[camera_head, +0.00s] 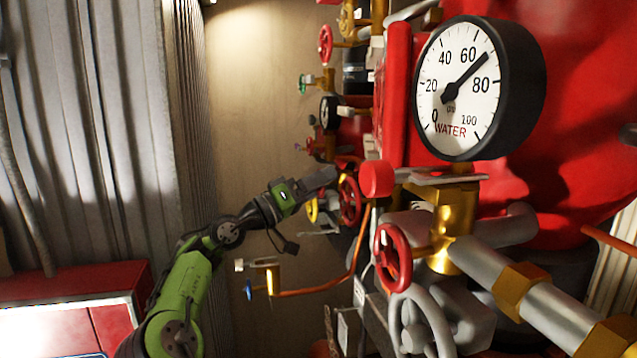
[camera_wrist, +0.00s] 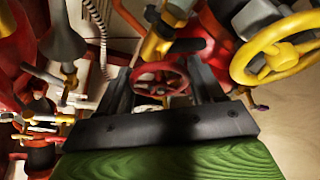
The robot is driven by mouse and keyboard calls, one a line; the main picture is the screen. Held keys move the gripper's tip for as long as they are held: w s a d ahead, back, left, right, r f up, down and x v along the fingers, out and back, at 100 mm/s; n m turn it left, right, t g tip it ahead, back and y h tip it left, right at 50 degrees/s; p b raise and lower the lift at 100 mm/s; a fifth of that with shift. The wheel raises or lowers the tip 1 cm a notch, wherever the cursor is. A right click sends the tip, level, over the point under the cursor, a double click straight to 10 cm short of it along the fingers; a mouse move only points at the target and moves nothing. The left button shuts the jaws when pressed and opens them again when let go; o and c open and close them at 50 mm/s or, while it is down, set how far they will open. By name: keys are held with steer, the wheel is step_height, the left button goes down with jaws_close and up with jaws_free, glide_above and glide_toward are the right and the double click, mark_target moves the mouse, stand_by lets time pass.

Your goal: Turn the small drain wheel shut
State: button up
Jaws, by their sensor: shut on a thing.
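A small red wheel (camera_wrist: 160,80) sits between the two dark fingers of my gripper (camera_wrist: 160,72) in the wrist view, its rim facing the camera. I take it to be the drain wheel; no label shows. My gripper is shut on it, with a finger on either side. In the head view my gripper (camera_head: 326,177) reaches in from the left, its tip at a red wheel (camera_head: 350,201) among the pipework. The exact contact is too small to see there.
A yellow wheel (camera_wrist: 277,48) is close at the right of my gripper in the wrist view. In the head view a large gauge (camera_head: 460,88), a nearer red wheel (camera_head: 392,257) and a grey wheel (camera_head: 420,325) stand right. A copper pipe (camera_head: 318,287) runs below my gripper.

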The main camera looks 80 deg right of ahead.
steer(key=shift+d+f+m, duration=0.1)
steer(key=shift+f+m, duration=0.2)
steer(key=shift+m, duration=0.2)
steer(key=o, duration=0.7)
steer(key=shift+s, duration=0.1)
steer(key=shift+r, duration=0.1)
steer(key=shift+r, duration=0.1)
